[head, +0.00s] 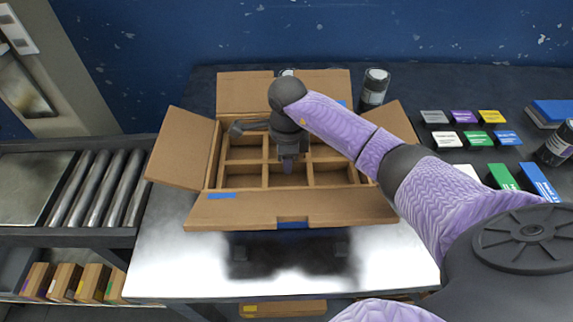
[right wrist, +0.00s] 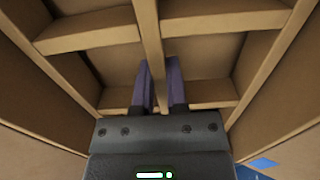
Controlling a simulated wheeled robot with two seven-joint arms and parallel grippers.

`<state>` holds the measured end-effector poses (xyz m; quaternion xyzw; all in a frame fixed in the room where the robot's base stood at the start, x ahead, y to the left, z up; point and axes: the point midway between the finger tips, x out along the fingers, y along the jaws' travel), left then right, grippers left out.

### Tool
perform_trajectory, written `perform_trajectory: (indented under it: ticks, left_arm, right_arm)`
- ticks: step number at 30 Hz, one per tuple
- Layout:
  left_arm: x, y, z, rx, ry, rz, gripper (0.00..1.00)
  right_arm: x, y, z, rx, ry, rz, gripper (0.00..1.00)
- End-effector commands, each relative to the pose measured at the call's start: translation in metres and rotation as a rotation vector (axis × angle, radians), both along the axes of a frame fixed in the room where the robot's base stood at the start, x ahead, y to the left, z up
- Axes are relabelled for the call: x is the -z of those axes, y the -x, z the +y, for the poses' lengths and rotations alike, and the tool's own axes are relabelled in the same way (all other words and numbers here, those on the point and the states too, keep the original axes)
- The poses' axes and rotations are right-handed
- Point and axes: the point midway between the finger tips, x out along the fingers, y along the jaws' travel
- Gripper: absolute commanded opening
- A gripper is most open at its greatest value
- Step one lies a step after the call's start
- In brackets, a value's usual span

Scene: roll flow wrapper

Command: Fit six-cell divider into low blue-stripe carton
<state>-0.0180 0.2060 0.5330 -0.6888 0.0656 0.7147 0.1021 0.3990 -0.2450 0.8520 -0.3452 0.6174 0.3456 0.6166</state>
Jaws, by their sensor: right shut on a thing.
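The low carton (head: 250,211) stands open on the metal table, its flaps spread outward, with blue stripes on it. The brown six-cell divider (head: 288,180) shows inside the carton walls, its cells facing up. In the right wrist view the divider (right wrist: 150,40) has a middle wall running between my fingers. My right gripper (head: 288,165) points down over the middle of the divider and is shut on that wall. It also shows in the right wrist view (right wrist: 160,88). My arm hides part of the right and back cells. I cannot tell whether the divider touches the carton floor. My left gripper is not in view.
Dark cylinders (head: 375,88) stand behind the carton. Several coloured blocks (head: 478,138) lie at the right, near a blue item (head: 553,112). A roller conveyor (head: 97,190) is at the left. The table front (head: 180,260) is clear.

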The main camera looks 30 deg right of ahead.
Motion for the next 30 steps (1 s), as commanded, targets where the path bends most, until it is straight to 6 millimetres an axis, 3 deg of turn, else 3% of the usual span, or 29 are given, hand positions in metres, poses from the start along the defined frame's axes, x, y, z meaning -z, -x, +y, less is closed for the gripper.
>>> perform_trajectory:
  ticks: [1,14,15,20,27,30]
  left_arm:
    - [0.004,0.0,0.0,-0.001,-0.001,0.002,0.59]
    - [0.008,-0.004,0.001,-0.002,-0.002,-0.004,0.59]
    - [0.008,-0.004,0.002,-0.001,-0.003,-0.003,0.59]
    - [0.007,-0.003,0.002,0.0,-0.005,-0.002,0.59]
    - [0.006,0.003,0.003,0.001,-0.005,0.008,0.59]
    - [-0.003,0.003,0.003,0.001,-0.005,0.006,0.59]
  right_arm:
    - [0.009,0.0,0.0,0.001,-0.001,0.001,0.0]
    - [0.014,0.0,0.0,-0.001,0.001,-0.001,0.0]
    - [0.013,0.0,0.0,-0.001,0.001,-0.001,0.21]
    - [0.012,0.0,0.0,0.0,0.001,-0.001,0.52]
    - [0.012,0.0,0.0,0.0,0.001,-0.001,0.52]
    - [0.0,0.0,0.0,0.0,0.0,-0.004,0.52]
